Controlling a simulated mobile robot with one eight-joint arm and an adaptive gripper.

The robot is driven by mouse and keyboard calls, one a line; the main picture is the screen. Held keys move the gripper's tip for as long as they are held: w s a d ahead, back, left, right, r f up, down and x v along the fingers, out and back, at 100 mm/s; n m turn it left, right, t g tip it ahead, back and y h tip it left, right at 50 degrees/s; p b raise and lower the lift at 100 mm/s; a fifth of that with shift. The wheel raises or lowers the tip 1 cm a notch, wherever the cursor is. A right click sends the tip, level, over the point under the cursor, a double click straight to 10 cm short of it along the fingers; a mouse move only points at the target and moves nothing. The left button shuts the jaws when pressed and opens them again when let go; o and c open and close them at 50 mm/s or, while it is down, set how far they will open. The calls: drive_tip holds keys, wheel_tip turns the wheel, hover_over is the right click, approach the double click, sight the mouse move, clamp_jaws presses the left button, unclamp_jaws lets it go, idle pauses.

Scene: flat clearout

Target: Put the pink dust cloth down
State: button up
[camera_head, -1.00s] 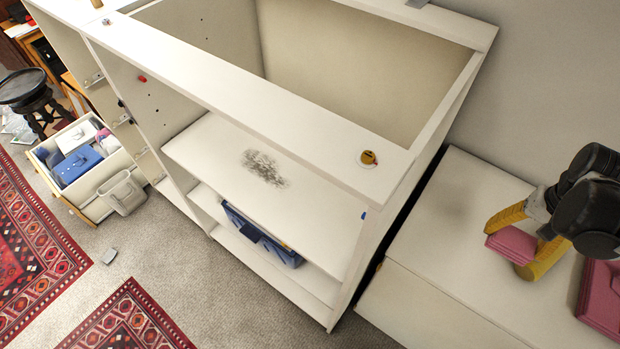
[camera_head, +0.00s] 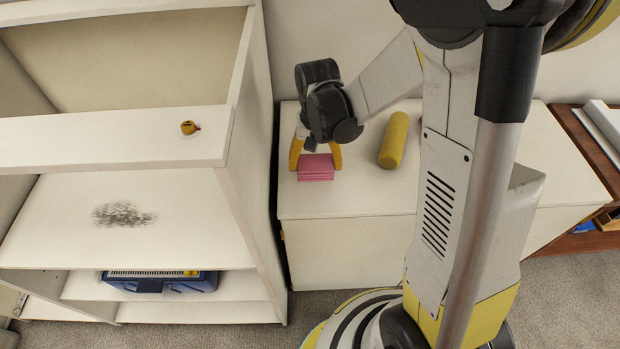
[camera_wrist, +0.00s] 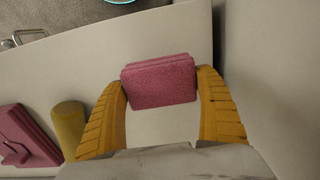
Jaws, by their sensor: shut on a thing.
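The pink dust cloth (camera_head: 316,172) is a small folded pad. My gripper (camera_head: 315,162) is shut on it, with one yellow finger at each side. Gripper and cloth are over the left part of a low white cabinet top (camera_head: 345,195), near its left end. I cannot tell whether the cloth touches the top. In the wrist view the cloth (camera_wrist: 160,82) sits level between the fingertips, with bare white top around it.
A yellow cylinder (camera_head: 394,140) lies on the top right of my gripper. The wrist view shows a larger pink item (camera_wrist: 28,137) beyond it. A tall white shelf unit (camera_head: 240,190) stands close at left, with a dark smudge (camera_head: 124,214) on a shelf.

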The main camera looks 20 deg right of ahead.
sight(311, 174)
drive_tip(key=shift+w+a+f, duration=0.3)
drive_tip(key=shift+a+f, duration=0.15)
drive_tip(key=shift+a, duration=0.05)
drive_tip(key=shift+f+b, duration=1.1)
drive_tip(key=shift+f, duration=0.75)
drive_tip(key=shift+f, duration=0.1)
drive_tip(key=shift+f, duration=0.15)
drive_tip(key=o, duration=1.1)
drive_tip(key=shift+c, duration=0.2)
drive_tip(key=shift+r, duration=0.2)
